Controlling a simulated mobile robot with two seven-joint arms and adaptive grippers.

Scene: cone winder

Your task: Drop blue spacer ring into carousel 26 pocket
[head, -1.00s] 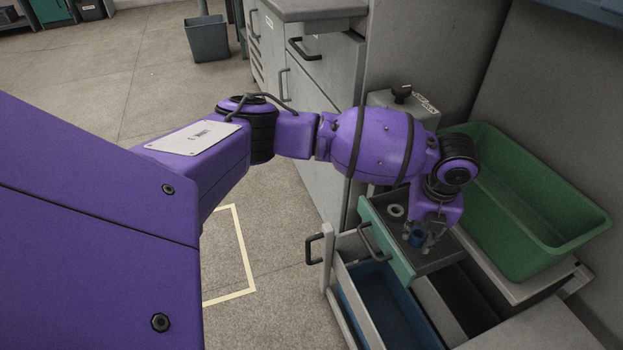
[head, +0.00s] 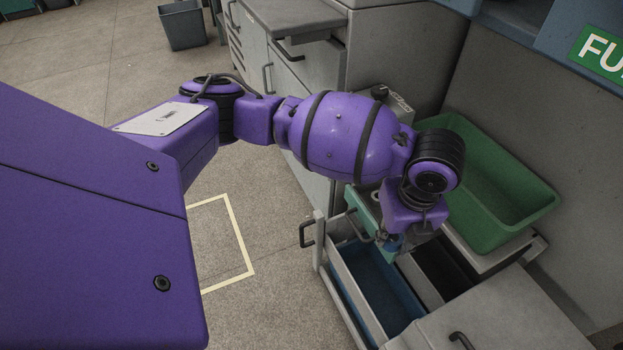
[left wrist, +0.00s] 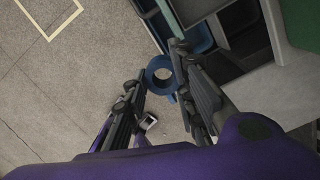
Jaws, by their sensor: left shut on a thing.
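My left gripper (head: 402,244) is shut on the blue spacer ring (head: 393,243). In the left wrist view the ring (left wrist: 160,74) sits between the two fingertips (left wrist: 160,82), its hole facing the camera. In the head view the ring is small and partly covered by the gripper, close to the teal front of a small open drawer (head: 362,212). Whether it touches that drawer I cannot tell. No carousel or pocket marked 26 can be made out. My right gripper is not in view.
A larger pulled-out drawer with a blue bin (head: 372,285) lies below the gripper. A green tub (head: 500,232) stands behind it to the right. A grey cabinet (head: 300,75) stands at the back. Open floor with a yellow line (head: 240,240) lies to the left.

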